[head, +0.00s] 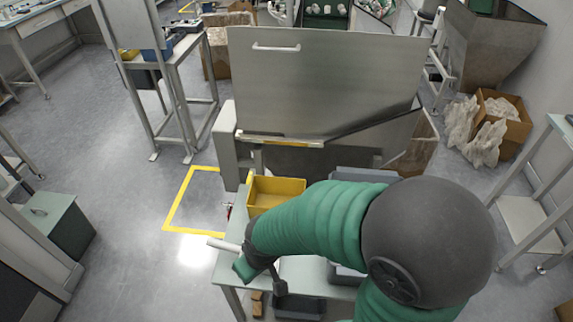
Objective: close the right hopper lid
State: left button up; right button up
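A large grey metal hopper lid (325,85) stands raised in the upper middle of the head view. A pale bar handle (276,47) is fixed near its top edge. The lid's lower edge meets the hopper (400,135), whose slanted side shows at the right; much of its opening is hidden. My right arm, in a green sleeve, comes in from the lower right. My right gripper (262,270) is low over the small table, well below and in front of the lid, touching neither lid nor handle. Its fingers are unclear. My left gripper is not in view.
A yellow bin (275,190) stands on the pale table (231,262) between my arm and the hopper. A white rod (225,245) shows beside my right gripper. A metal stand (180,75) is at the left. Floor inside the yellow marking (178,200) is clear.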

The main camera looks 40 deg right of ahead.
aim_at(331, 84)
jog(key=z, duration=1.55)
